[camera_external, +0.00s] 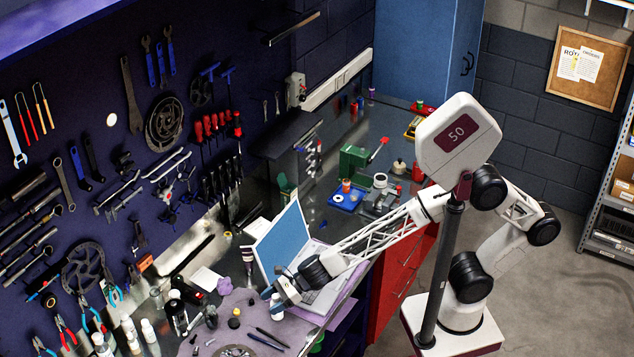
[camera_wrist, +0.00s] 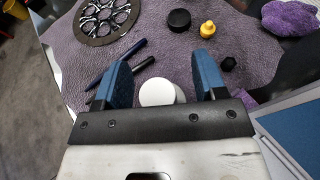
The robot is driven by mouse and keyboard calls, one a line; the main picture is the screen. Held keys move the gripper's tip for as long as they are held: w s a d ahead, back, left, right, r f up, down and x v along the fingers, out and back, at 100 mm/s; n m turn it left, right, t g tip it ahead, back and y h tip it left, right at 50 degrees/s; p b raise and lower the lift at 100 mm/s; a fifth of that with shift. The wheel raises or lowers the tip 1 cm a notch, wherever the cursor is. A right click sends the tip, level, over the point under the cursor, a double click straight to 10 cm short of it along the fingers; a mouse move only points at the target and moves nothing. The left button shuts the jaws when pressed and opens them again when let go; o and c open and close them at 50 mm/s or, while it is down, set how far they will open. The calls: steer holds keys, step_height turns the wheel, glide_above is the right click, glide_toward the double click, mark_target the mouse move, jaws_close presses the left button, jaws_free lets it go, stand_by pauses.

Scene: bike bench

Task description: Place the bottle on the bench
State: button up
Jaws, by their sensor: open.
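My gripper (camera_wrist: 161,66) is open, with its two blue fingers apart above the purple mat. A white round top (camera_wrist: 157,92), which looks like the bottle seen from above, lies between the fingers, with a visible gap to the right finger. In the external view my gripper (camera_external: 273,291) is low over the bench beside the laptop, and a small pale bottle (camera_external: 277,305) shows just below it, partly hidden. Whether the bottle stands on the mat cannot be told. The bench (camera_external: 325,228) has a dark, shiny top.
The open laptop (camera_external: 283,240) stands close by my gripper. Black pens (camera_wrist: 135,68), a chainring (camera_wrist: 105,18), a yellow piece (camera_wrist: 208,30) and a black puck (camera_wrist: 179,20) lie on the mat (camera_wrist: 155,30). White bottles (camera_external: 148,330) and a black bottle (camera_external: 176,315) stand further left.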

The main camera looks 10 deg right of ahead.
mark_target(272, 304)
steer(key=c, duration=1.2)
steer(key=shift+f, duration=0.15)
jaws_close()
steer(key=shift+d+f, duration=0.1)
steer(key=shift+f, duration=0.05)
steer(key=shift+r, duration=2)
steer(key=d+r, duration=0.1)
steer(key=d, duration=1.4)
steer(key=shift+s+d+r, duration=0.3)
steer(key=shift+d, duration=0.1)
